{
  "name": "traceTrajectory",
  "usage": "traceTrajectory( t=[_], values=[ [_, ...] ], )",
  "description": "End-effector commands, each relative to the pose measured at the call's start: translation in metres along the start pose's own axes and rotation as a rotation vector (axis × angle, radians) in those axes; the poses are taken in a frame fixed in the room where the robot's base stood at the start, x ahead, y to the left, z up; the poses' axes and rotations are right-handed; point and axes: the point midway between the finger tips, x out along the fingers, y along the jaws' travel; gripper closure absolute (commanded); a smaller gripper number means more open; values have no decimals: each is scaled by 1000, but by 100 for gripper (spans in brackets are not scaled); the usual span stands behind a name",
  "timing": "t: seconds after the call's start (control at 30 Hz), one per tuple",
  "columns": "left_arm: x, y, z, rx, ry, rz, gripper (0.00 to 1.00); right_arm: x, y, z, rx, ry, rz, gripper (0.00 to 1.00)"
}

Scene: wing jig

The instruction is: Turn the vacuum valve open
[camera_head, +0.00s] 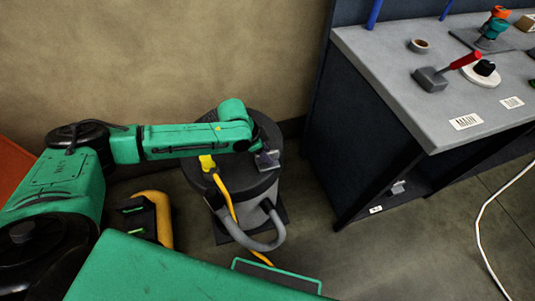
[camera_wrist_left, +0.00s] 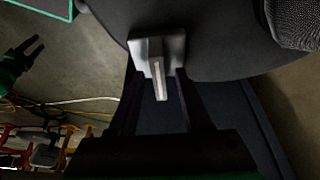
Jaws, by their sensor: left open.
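The vacuum (camera_head: 232,183) is a dark round drum on the floor by the wall, with a grey hose on its front. Its valve shows in the left wrist view as a light grey block with a narrow lever (camera_wrist_left: 159,72) on the drum's dark top. My left gripper (camera_head: 264,153) is over the right side of the drum's top. In the left wrist view its two dark fingers (camera_wrist_left: 158,88) are apart, one on each side of the lever. I cannot tell whether they touch it. My right gripper (camera_wrist_left: 31,48) shows at the left of the wrist view, its fingers apart and empty.
A yellow cable (camera_head: 225,195) hangs down the drum's front beside the grey hose (camera_head: 262,242). A workbench (camera_head: 385,60) with tools stands to the right. A white cable (camera_head: 483,225) lies on the floor. Floor between drum and bench is clear.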

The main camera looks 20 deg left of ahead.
Motion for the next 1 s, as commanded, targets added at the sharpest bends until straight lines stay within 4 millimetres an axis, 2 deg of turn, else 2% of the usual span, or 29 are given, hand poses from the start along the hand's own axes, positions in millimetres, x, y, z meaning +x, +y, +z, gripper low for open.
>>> traceTrajectory(
  t=[0.1,0.3,0.33,0.43,0.47,0.77,1.0],
  values=[
    [9,0,0,0,1,0,51,1,0,-3,0,5,0,50],
    [9,0,0,0,0,-1,51,1,-1,3,0,-4,-1,50],
    [9,0,0,0,0,0,55,1,-1,4,0,-5,-1,50],
    [9,0,0,0,0,0,93,1,-1,6,0,-8,-2,50],
    [9,0,0,0,0,0,100,1,-2,6,0,-9,-2,50],
    [8,0,0,-11,0,-3,100,-1,-3,6,0,-10,-4,50],
    [6,1,-2,-81,0,-31,100,-15,-4,5,0,-11,-5,50]
  ],
)
